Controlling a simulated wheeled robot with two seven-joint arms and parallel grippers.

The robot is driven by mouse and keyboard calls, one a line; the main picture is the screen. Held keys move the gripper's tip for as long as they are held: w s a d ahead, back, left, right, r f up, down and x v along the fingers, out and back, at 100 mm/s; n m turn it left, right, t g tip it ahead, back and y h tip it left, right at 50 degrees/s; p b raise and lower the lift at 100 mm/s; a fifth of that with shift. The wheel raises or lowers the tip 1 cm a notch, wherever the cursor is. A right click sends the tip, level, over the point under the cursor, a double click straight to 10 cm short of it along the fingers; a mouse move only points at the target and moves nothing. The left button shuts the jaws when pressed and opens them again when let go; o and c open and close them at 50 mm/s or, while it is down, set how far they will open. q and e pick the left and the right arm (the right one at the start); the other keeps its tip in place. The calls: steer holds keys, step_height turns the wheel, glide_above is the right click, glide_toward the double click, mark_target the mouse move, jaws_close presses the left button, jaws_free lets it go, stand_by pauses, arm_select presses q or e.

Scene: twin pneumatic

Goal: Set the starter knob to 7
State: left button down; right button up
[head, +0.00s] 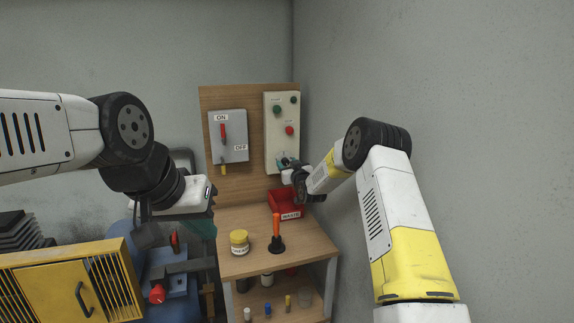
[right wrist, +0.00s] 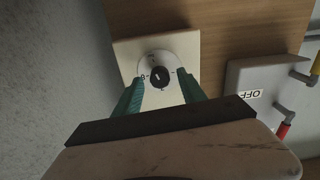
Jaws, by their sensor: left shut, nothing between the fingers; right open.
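The starter knob (right wrist: 160,76) is a round black knob on a white dial, on a pale control box (head: 281,120) mounted on the wooden board. A light pointer line shows on the knob, but I cannot read the number it points at. My right gripper (right wrist: 160,82) is open, with its teal fingers on either side of the knob and gaps visible in the right wrist view. In the head view the right gripper (head: 286,162) covers most of the dial. My left gripper (head: 203,228) is shut and empty, low at the left above the workbench side, away from the knob.
A grey ON/OFF switch box (head: 230,137) with a red lever is left of the control box. Below are a red bin (head: 286,205), a yellow-lidded jar (head: 239,242) and an orange-handled tool (head: 277,230) on the wooden table. A grey wall stands close at right.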

steer(key=shift+w+a, duration=0.15)
steer(key=shift+w, duration=0.2)
jaws_close()
